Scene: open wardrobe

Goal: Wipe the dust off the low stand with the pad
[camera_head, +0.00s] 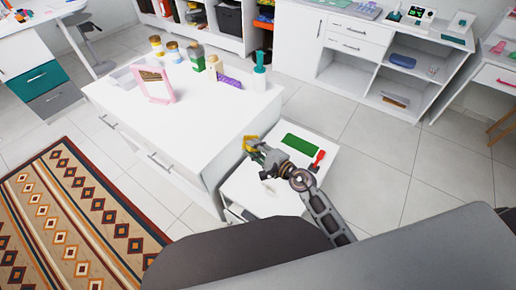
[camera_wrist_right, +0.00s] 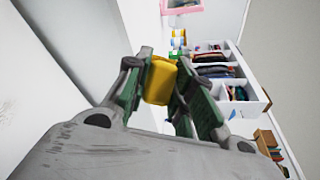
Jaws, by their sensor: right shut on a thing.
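The low stand (camera_head: 243,190) is a small white unit beside the larger white chest in the head view. My right gripper (camera_head: 254,148) is over its far left part, close to the chest. It is shut on the yellow pad (camera_head: 249,141). In the right wrist view the pad (camera_wrist_right: 160,80) sits between the two green-and-grey fingers (camera_wrist_right: 157,88). I cannot tell whether the pad touches the stand. A small pale mark shows on the stand near my wrist; I cannot tell whether it is dust. My left gripper is not in view.
A flat green rectangle (camera_head: 299,145) and a red item (camera_head: 318,160) lie on the stand, right of my gripper. The white chest (camera_head: 205,130) rises close on the left, with bottles and a pink-framed mirror (camera_head: 154,86) on top. Tiled floor (camera_head: 375,175) is clear to the right.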

